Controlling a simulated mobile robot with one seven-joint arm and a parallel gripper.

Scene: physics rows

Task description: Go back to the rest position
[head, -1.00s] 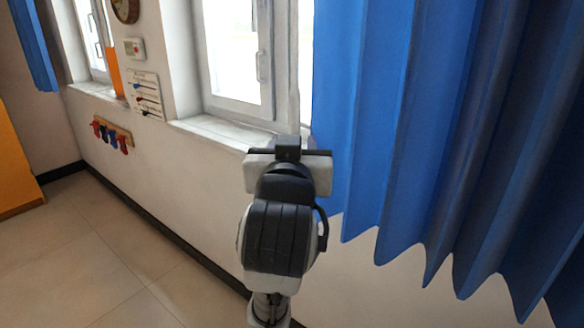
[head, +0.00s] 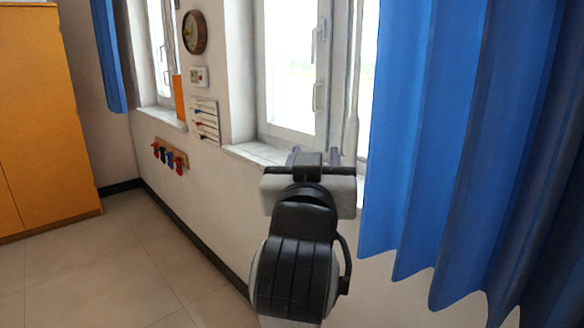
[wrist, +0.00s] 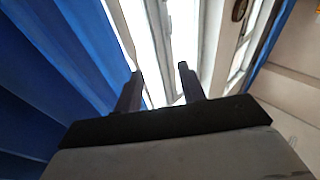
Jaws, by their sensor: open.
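My gripper (wrist: 160,75) shows in the wrist view with its two dark fingers apart and nothing between them. It points at the bright window, with a blue curtain at its left. In the head view my gripper (head: 313,156) is at the end of my raised arm, in front of the window sill. My wrist hides most of the fingers there.
A blue curtain (head: 440,130) hangs close at the right. The window (head: 292,70) and its sill (head: 252,152) are ahead. A wall rack (head: 170,156) and a clock (head: 194,32) are on the wall. An orange cabinet (head: 45,120) stands at the left. The floor (head: 110,260) there is clear.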

